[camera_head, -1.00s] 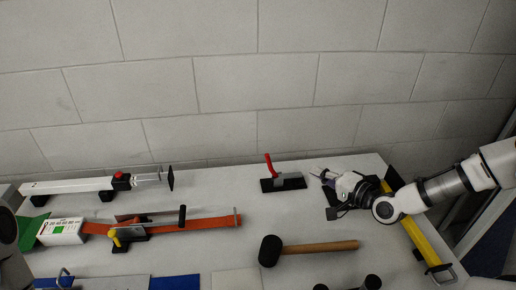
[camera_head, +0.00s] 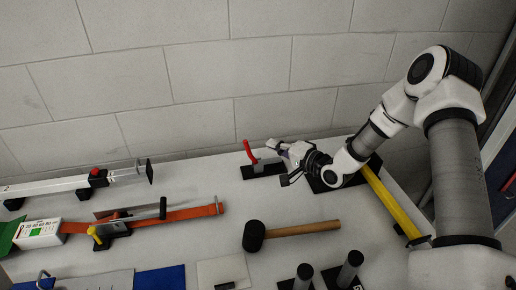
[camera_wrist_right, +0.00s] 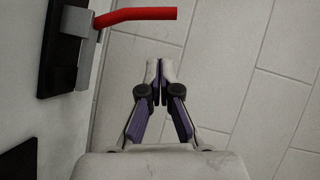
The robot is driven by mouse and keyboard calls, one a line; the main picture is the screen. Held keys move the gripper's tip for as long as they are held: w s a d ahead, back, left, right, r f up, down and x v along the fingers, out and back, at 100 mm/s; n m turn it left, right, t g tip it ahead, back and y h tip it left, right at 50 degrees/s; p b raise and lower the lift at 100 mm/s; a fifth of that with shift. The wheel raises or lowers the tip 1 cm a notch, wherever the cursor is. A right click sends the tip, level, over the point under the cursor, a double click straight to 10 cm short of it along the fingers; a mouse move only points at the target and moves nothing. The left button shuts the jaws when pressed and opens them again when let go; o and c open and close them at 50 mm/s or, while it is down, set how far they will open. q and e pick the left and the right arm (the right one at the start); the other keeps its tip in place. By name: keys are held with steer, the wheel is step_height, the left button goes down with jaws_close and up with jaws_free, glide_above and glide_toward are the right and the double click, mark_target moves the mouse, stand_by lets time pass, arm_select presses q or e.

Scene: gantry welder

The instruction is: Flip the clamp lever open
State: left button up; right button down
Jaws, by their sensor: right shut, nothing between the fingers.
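The clamp has a red lever (camera_head: 249,152) that stands up, leaning a little left, from a grey bracket on a black base (camera_head: 262,171) at the back of the table. In the right wrist view the red lever (camera_wrist_right: 140,15) sticks out from the grey metal bracket (camera_wrist_right: 90,45) at the upper left. My right gripper (camera_head: 273,146) is just right of the lever, apart from it. In the right wrist view its fingers (camera_wrist_right: 159,65) are together with nothing between them. My left gripper is not in view.
A mallet (camera_head: 290,231) lies in front of the clamp. A yellow level (camera_head: 392,200) lies at the right under my right arm. An orange bar (camera_head: 180,217) and a white bar tool (camera_head: 60,188) lie left. The wall stands close behind.

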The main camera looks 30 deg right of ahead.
mark_target(247, 147)
steer(key=shift+w+a+f+p, duration=0.15)
steer(key=shift+w+a+f, duration=0.05)
steer(key=shift+w+a, duration=0.4)
steer(key=shift+w+a+f+p, duration=0.1)
steer(key=shift+w+a+f, duration=0.15)
steer(key=shift+w+a, duration=0.35)
steer(key=shift+w+a+f+p, duration=0.2)
steer(key=shift+w+a, duration=0.15)
steer(key=shift+a, duration=0.4)
steer(key=shift+w+a+n+g, duration=0.15)
steer(key=shift+a+n+g, duration=0.15)
steer(key=shift+a+n, duration=0.25)
steer(key=shift+w+a+n+g+h, duration=0.1)
steer(key=shift+a+n+g+h, duration=0.25)
steer(key=shift+a+h, duration=0.2)
steer(key=a+f+n+g+h, duration=0.1)
steer(key=a+n+h, duration=0.1)
steer(key=w+a+f+n+g+h, duration=0.1)
steer(key=a+f+n, duration=0.1)
steer(key=shift+w+a+f+h+b, duration=0.15)
steer(key=shift+a+h+b, duration=0.1)
steer(key=shift+h+b, duration=0.15)
steer(key=shift+a+f+b, duration=0.2)
steer(key=shift+f+b, duration=0.1)
steer(key=shift+f, duration=0.05)
steer(key=shift+a, duration=0.1)
